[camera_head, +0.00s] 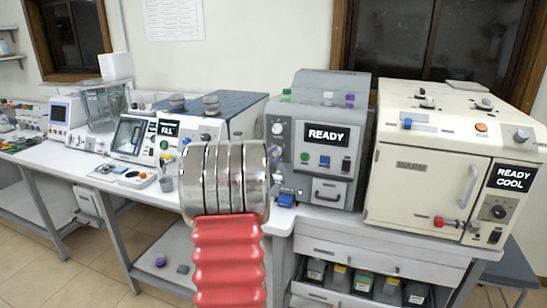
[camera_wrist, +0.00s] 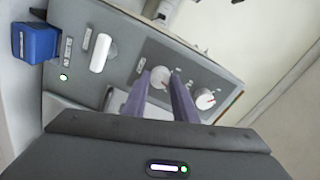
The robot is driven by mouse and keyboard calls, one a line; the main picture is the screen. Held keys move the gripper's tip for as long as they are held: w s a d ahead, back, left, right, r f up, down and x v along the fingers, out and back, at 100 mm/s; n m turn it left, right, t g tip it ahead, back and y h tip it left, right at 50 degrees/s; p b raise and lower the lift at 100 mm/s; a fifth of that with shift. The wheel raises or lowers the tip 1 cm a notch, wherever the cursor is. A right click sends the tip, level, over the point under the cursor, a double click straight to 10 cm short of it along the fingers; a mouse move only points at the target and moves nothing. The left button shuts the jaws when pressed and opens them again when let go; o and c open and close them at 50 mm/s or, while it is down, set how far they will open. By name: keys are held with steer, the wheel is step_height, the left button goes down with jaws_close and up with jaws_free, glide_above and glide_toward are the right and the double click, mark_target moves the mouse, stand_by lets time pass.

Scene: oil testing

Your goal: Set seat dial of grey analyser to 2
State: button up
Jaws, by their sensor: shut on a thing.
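The grey analyser (camera_head: 345,115) stands on the bench right of centre in the head view, with a READY screen (camera_head: 326,134). In the wrist view its panel (camera_wrist: 125,70) is tilted, with a white handle (camera_wrist: 101,53) and two round pale dials. My gripper (camera_wrist: 162,73) has its two purple-grey fingers on either side of the nearer dial (camera_wrist: 160,80), shut on it. The dial labels are too small to read.
A blue block (camera_wrist: 36,42) is beside the analyser panel; it also shows in the head view (camera_head: 287,198). A large cream oven (camera_head: 425,185) stands close on the right. A FILL machine (camera_head: 168,130) stands to the left.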

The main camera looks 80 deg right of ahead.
steer(key=m, duration=0.5)
steer(key=shift+s+f+m, duration=0.1)
steer(key=shift+s+m, duration=0.1)
steer(key=shift+m, duration=0.2)
steer(key=shift+t, duration=0.3)
steer(key=o, duration=1)
steer(key=shift+o, duration=0.2)
steer(key=shift+w+a, duration=0.1)
steer(key=shift+a, duration=0.2)
steer(key=w+a, duration=0.1)
steer(key=a, duration=1.2)
steer(key=shift+r, duration=0.2)
steer(key=shift+w, duration=0.1)
